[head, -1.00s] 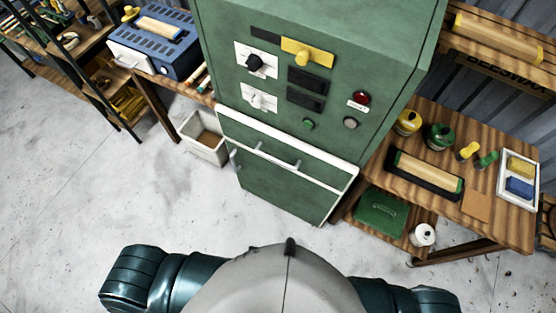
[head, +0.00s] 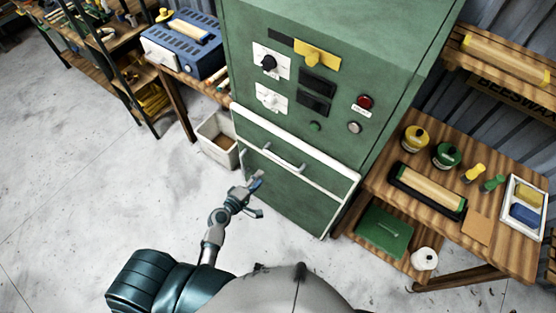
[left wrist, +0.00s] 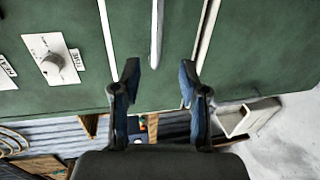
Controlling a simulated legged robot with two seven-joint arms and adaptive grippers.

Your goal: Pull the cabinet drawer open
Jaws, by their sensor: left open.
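The green cabinet (head: 330,100) stands ahead. Its drawer (head: 320,171), framed by white strips, appears closed flush with the front. A grey bar handle (head: 285,161) runs across the drawer face; in the left wrist view the handle (left wrist: 156,40) stands upright in the picture, lined up between the fingers. My left gripper (head: 259,197) is open and empty, in front of the lower cabinet, below and left of the handle in the head view. It also shows in the left wrist view (left wrist: 158,80). It appears apart from the handle. My right gripper is out of view.
A lower cabinet door (head: 290,205) is below the drawer. A white bin (head: 219,141) stands on the floor at left. A wooden bench (head: 465,190) with jars and tools is close at right. The grey floor (head: 100,190) at left is clear.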

